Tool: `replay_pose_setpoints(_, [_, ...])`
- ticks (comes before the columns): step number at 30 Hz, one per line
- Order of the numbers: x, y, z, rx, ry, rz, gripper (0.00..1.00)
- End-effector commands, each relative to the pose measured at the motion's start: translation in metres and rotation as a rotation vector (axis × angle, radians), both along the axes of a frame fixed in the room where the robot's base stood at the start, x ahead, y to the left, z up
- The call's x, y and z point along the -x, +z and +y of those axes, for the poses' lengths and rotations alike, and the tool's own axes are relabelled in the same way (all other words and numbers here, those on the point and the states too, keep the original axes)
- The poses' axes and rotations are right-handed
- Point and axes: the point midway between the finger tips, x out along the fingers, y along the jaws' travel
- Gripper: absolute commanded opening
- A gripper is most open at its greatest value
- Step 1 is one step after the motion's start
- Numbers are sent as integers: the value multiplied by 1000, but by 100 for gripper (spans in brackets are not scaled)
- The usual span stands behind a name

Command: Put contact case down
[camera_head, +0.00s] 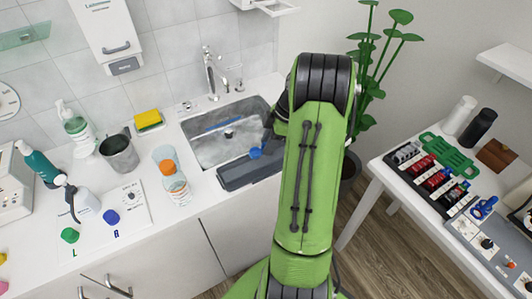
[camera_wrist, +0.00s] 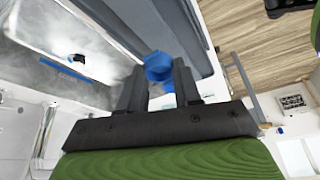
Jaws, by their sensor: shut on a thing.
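My gripper (camera_wrist: 158,85) is shut on a small blue faceted piece (camera_wrist: 158,66) held between its fingertips. In the head view this blue piece (camera_head: 255,153) shows over the front of the sink (camera_head: 217,150), at the left side of my arm. I cannot tell whether it is the contact case or a part of it. A green cap (camera_head: 70,235) and a blue cap (camera_head: 111,217) are on the left of the counter, beside the letters L and R. My arm hides part of the gripper in the head view.
The faucet (camera_head: 211,75) rises behind the basin. A side table (camera_head: 390,180) with tools stands right.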

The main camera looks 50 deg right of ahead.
Motion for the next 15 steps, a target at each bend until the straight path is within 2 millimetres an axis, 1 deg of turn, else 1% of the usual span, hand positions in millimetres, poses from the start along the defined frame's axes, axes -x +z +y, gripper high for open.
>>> replay_pose_setpoints(1, [0, -12, 1, -2, -2, 3, 5])
replay_pose_setpoints(3, [0, -28, 1, -3, -1, 4, 5])
replay_pose_setpoints(5, [0, -37, 1, -2, -1, 3, 5])
replay_pose_setpoints(7, [0, -40, 0, 1, -1, 0, 5])
replay_pose_setpoints(12, [0, -38, 0, 1, -1, 0, 5])
replay_pose_setpoints(15, [0, -42, 0, 1, -1, 0, 5])
